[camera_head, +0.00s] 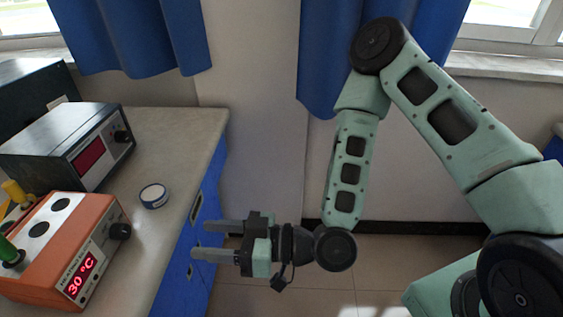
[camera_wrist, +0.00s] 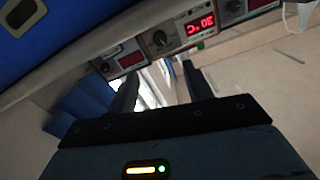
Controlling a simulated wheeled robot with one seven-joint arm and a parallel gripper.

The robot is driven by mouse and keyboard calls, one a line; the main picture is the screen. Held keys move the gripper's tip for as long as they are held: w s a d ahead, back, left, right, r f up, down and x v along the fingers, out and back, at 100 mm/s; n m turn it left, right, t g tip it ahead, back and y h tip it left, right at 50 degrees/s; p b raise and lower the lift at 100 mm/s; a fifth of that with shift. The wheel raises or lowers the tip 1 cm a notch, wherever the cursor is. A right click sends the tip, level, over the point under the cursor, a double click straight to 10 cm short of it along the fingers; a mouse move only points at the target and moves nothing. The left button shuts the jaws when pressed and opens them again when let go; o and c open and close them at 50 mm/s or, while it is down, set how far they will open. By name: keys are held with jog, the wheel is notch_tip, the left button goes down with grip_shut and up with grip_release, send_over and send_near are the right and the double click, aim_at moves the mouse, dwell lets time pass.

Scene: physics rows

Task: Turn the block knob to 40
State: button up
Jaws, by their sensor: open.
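The block heater (camera_head: 55,245) is an orange box with a white top panel at the lower left of the head view. Its lit red display (camera_head: 82,273) reads 30 °C. The black block knob (camera_head: 120,231) sits on its front face, at the right end of the panel. In the wrist view, the display (camera_wrist: 200,24) appears upside down, with the knob (camera_wrist: 160,38) beside it. My gripper (camera_head: 200,240) is open and empty, to the right of the knob and apart from it, with its fingers pointing toward the bench. Both fingers also show in the wrist view (camera_wrist: 160,74).
A dark grey instrument (camera_head: 68,143) with a dark red display and its own knob stands behind the heater. A small round blue-and-white container (camera_head: 154,195) lies on the bench top (camera_head: 186,150). Blue drawers (camera_head: 203,208) form the bench's side. Open floor lies right of the bench.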

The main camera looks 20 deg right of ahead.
jog(key=s+d+r+g+h+p, duration=0.1)
jog(key=d+r+g+h+p, duration=0.1)
jog(key=d+r+h+p, duration=0.3)
jog(key=s+d+r+g+h+p, duration=0.2)
jog(key=d+r+h+p, duration=0.4)
jog(key=r+h+p, duration=0.3)
jog(key=shift+s+d+r+g+p, duration=0.2)
jog(key=shift+r+g+p, duration=0.5)
jog(key=shift+r, duration=0.8)
jog(key=s+d+r+m+g+h, duration=0.1)
jog(key=s+d+r+m+h, duration=0.1)
jog(key=s+r, duration=0.6)
jog(key=shift+d+r+m, duration=0.15)
jog(key=shift+d+m, duration=0.15)
jog(key=shift+m, duration=0.5)
